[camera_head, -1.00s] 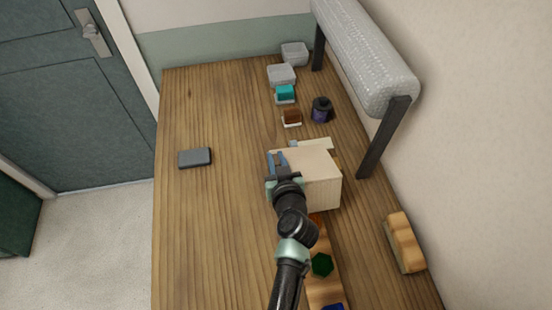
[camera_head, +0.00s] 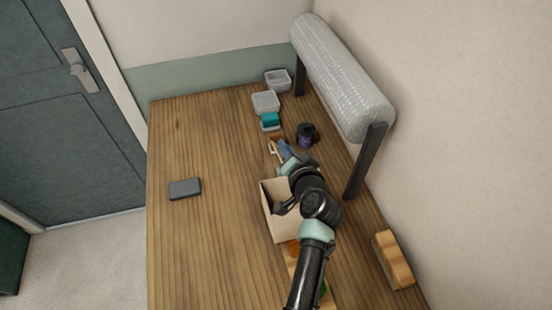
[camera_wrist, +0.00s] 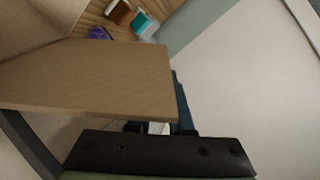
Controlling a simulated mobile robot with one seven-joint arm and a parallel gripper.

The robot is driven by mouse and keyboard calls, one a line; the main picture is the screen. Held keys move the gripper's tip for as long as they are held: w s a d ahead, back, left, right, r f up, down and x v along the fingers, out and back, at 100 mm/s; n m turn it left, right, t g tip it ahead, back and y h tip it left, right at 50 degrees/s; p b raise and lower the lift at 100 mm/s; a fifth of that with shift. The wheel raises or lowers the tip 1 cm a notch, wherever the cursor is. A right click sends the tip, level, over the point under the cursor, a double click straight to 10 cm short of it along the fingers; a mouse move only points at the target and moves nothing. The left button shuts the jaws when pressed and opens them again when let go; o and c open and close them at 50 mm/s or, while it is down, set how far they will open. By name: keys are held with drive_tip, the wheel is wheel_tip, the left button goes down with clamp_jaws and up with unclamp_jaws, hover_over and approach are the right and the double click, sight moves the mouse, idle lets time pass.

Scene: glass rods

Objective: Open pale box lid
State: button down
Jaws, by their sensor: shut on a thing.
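The pale box (camera_head: 284,228) stands on the wooden table, and its open top and part of its inside show in the head view. My gripper (camera_head: 283,151) is at the far side of the box, beyond its opening. It is shut on the pale lid, which fills much of the wrist view as a flat board (camera_wrist: 90,78). In the head view my arm hides most of the lid. A blue finger (camera_wrist: 181,105) shows beside the lid's edge in the wrist view; the exact contact is hidden.
Near the gripper are a brown-topped dish (camera_head: 276,139), a teal sponge-like block (camera_head: 270,120) and a dark jar (camera_head: 307,134). Clear bins (camera_head: 265,102) stand behind. A bubble-wrap roll (camera_head: 340,75) on dark posts borders the right. The table's left holds only a dark flat case (camera_head: 185,188).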

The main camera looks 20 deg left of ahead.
drive_tip(key=w+d+r+m+b, duration=0.1)
drive_tip(key=w+d+m+b, duration=0.1)
drive_tip(key=w+d+m, duration=0.4)
drive_tip(key=shift+w+d+r+m, duration=0.35)
drive_tip(key=shift+d+m, duration=0.95)
drive_tip(key=shift+m, duration=0.1)
drive_tip(key=c, duration=0.8)
unclamp_jaws()
drive_tip(key=b+v, duration=0.1)
drive_tip(key=v, duration=1.2)
drive_tip(key=shift+b, duration=0.4)
